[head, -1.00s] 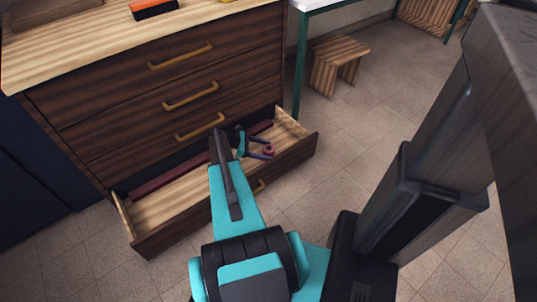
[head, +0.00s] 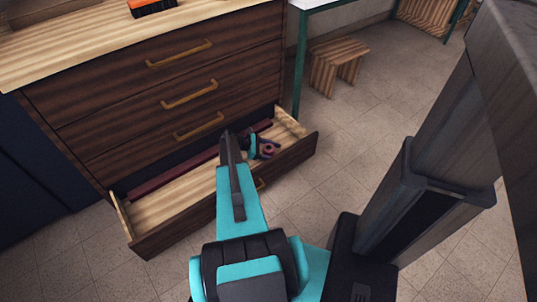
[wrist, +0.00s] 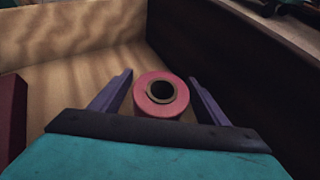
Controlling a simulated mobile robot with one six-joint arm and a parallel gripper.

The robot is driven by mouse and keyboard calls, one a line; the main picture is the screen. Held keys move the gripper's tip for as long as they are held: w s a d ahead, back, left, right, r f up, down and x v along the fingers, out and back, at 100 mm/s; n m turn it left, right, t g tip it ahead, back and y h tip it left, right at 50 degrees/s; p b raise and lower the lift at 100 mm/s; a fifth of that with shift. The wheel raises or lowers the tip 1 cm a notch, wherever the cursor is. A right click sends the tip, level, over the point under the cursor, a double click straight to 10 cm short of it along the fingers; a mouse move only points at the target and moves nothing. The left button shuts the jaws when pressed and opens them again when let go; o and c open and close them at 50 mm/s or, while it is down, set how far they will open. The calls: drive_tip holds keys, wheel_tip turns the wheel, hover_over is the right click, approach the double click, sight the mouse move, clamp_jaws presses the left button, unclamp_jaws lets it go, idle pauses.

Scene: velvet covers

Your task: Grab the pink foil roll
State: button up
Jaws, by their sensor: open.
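The pink foil roll (wrist: 144,104) stands on end in the open bottom drawer, its dark core hole facing up in the wrist view. In the head view the roll (head: 268,149) shows small near the drawer's right end. My gripper (wrist: 158,85) is open, with one purple finger on each side of the roll. A small gap seems to show at the fingertips, but I cannot tell whether either finger touches it. In the head view my gripper (head: 270,147) is inside the drawer at the roll, partly hidden by my arm.
The open drawer (head: 170,235) has walls close around my gripper. A long dark red object (head: 172,178) lies along the drawer's back; a dark red block shows at left in the wrist view (wrist: 12,115). A wooden stool (head: 337,62) stands right of the dresser.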

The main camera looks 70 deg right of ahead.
drive_tip(key=shift+c, duration=0.2)
idle(0.4)
drive_tip(key=c, duration=1.2)
drive_tip(key=shift+r, duration=0.1)
wheel_tip(320, 180, up, 18)
drive_tip(key=p, duration=0.3)
drive_tip(key=shift+s+d, duration=0.1)
